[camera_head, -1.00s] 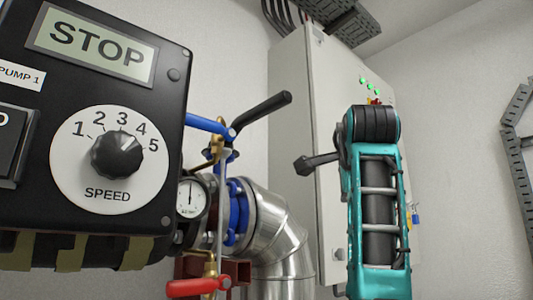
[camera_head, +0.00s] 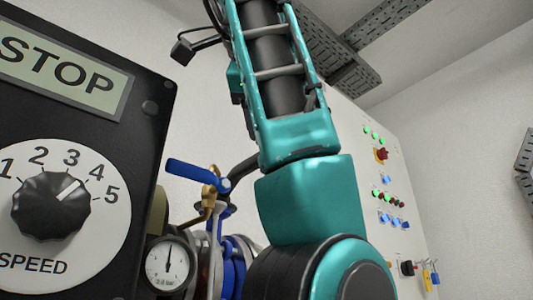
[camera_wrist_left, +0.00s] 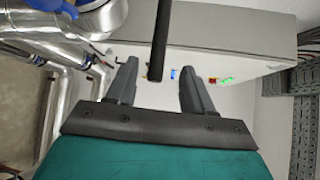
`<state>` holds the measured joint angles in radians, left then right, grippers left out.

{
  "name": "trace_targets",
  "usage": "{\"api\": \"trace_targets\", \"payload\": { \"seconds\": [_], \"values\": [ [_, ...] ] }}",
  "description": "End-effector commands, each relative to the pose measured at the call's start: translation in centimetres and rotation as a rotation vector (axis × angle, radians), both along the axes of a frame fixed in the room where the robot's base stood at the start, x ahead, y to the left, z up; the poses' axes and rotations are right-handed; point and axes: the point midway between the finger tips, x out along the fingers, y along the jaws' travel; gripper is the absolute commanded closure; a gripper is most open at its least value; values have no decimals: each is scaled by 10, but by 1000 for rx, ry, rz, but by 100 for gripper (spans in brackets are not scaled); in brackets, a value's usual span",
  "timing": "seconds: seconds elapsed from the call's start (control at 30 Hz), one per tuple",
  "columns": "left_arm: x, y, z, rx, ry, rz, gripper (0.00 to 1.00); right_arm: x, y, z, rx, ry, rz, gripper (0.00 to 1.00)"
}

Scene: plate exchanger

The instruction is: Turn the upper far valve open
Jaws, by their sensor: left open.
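A valve with a blue lever (camera_head: 197,172) and brass body stands beyond the control box in the head view. A black lever (camera_head: 242,170) shows behind it, its right end hidden by my teal arm. In the left wrist view a black bar (camera_wrist_left: 160,40), which looks like this lever, comes down from the top edge and ends between the finger lines. My left gripper (camera_wrist_left: 160,74) is open, with one finger on each side of the bar and gaps on both sides. Its fingers cannot be made out in the head view. My right gripper is not seen.
The black control box (camera_head: 120,160) with STOP display and speed dial fills the left. A pressure gauge (camera_head: 169,264) sits beside the pipework. The grey cabinet (camera_head: 410,230) stands behind my arm. Metal pipes (camera_wrist_left: 50,35) lie at upper left in the wrist view.

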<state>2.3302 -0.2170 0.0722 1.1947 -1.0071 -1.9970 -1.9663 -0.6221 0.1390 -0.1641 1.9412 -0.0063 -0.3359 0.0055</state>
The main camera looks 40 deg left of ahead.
Motion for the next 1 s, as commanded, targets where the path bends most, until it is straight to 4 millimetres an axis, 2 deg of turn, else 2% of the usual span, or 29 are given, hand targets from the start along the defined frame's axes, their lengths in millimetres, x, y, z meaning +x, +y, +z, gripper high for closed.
{"api": "trace_targets", "payload": {
  "seconds": [0.2,0.5,0.93,1.0],
  "values": [
    [37,31,-6,-3,4,1,48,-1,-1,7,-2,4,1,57],
    [72,62,-12,-2,2,0,48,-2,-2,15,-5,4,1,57],
    [80,69,-15,-1,-1,0,48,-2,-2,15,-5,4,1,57],
    [80,69,-15,-1,-1,0,54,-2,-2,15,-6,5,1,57]
  ]
}}
